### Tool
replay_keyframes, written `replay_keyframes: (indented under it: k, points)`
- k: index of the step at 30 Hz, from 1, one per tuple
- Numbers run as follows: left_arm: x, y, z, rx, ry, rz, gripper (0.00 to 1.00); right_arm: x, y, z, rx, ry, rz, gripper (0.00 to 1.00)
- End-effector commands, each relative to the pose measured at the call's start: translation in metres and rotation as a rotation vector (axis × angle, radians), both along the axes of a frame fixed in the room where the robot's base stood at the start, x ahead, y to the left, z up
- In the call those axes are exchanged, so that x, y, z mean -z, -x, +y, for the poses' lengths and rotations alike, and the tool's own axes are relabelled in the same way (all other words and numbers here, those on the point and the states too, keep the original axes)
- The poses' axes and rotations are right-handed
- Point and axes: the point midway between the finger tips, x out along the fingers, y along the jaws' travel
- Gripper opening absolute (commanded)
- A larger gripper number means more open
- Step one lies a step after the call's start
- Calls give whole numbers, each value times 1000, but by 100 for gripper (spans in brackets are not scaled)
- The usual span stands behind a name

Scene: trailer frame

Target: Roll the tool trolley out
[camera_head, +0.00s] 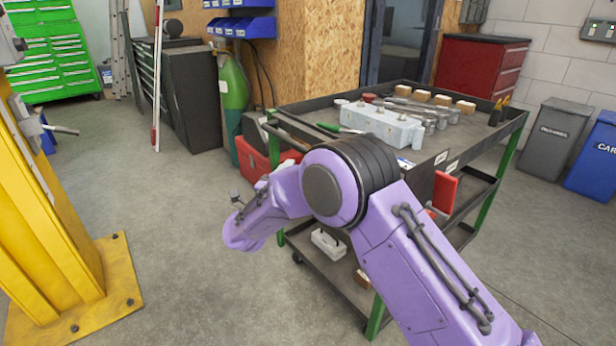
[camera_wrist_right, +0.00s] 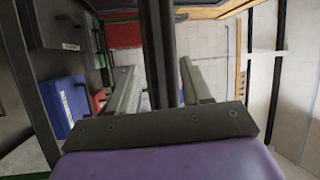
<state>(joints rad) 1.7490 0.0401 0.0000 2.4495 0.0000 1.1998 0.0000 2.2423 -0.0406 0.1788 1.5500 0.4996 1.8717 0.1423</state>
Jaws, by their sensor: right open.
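My right gripper (camera_wrist_right: 158,68) is open in the right wrist view. A dark bar (camera_wrist_right: 158,35) passes between its two fingers without the fingers closing on it; it looks like the trolley handle, but I cannot be sure. My right arm hides the gripper in the head view. My left gripper is not in view.
The top shelf carries a pale metal block (camera_head: 382,124), cylinders and small wooden blocks. A yellow post (camera_head: 50,230) stands at left. A green gas cylinder (camera_head: 234,100) and red toolbox (camera_head: 255,160) are behind the trolley. Grey (camera_head: 556,135) and blue (camera_head: 597,160) bins are right.

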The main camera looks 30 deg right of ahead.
Motion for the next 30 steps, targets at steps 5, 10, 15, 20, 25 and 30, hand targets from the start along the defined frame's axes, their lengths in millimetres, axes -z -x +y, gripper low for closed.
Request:
replay_keyframes:
  k: [5,10,15,20,25,30]
  points:
    - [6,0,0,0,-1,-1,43,-19,-8,-15,39,-32,-82,48]
    - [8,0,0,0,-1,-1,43,-25,-24,-50,41,-30,-79,48]
    - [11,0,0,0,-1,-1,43,-31,-40,-80,38,-27,-75,48]
    - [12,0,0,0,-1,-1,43,-34,-47,-94,37,-27,-74,48]
    - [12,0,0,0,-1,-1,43,-35,-48,-96,35,-26,-73,48]
    - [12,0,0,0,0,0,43,-35,-48,-95,35,-25,-72,26]
